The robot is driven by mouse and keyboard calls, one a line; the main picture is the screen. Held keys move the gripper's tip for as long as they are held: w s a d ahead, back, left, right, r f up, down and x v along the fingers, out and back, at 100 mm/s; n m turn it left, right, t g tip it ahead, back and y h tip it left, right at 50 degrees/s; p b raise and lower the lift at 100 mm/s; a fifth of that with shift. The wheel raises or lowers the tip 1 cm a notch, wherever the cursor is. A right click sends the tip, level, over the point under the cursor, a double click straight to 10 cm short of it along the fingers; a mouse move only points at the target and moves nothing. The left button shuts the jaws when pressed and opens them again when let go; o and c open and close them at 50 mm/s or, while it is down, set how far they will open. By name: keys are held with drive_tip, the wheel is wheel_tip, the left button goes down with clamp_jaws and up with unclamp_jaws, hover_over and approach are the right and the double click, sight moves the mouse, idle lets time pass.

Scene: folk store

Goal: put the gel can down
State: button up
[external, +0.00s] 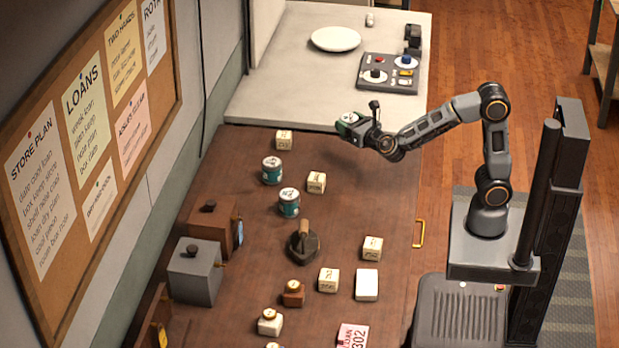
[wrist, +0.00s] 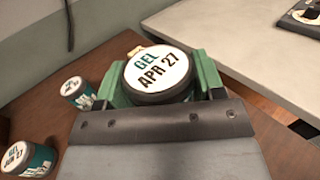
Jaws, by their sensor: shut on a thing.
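The gel can (wrist: 158,70) has a white lid reading "GEL APR 27" in the wrist view. My gripper (external: 350,122) is shut on it, with a green finger on each side of the can in the wrist view (wrist: 160,85). In the external view the held can (external: 347,118) is above the brown counter (external: 370,200), near its far end by the pale counter. The can's underside is hidden, so its exact height cannot be told.
Two similar teal cans (external: 272,170) (external: 289,203) stand on the brown counter, with small cream blocks (external: 316,182) (external: 284,139) near them. A dark iron-like object (external: 303,242) stands nearer. The pale counter holds a white plate (external: 336,39) and a control panel (external: 388,73). The brown counter's right far part is clear.

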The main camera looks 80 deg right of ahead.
drive_tip(key=s+a+r+n+t+y, duration=0.2)
drive_tip(key=s+a+n+y, duration=0.3)
drive_tip(key=s+a, duration=0.5)
drive_tip(key=s+a+r+n+t+y, duration=0.1)
drive_tip(key=s+a+n+t+y, duration=0.15)
drive_tip(key=s+a+y, duration=0.75)
drive_tip(key=w+a+f+h, duration=0.1)
drive_tip(key=w+a+f, duration=0.1)
drive_tip(key=w+f, duration=0.1)
drive_tip(key=w+a+f+h, duration=0.1)
drive_tip(key=w+a+f, duration=0.1)
drive_tip(key=w, duration=0.3)
drive_tip(key=w+a+f+h, duration=0.1)
drive_tip(key=w+a+f, duration=0.1)
drive_tip(key=w+f, duration=0.2)
drive_tip(key=shift+w+a+f+g+h+b, duration=0.25)
drive_tip(key=shift+w+a+f+h+b, duration=0.05)
drive_tip(key=shift+w+a+b, duration=0.1)
drive_tip(key=shift+w+a+f, duration=0.2)
drive_tip(key=shift+w+f, duration=0.3)
drive_tip(key=shift+f, duration=0.2)
drive_tip(key=shift+f+b, duration=0.35)
drive_tip(key=shift+f, duration=1.05)
drive_tip(key=shift+f, duration=0.15)
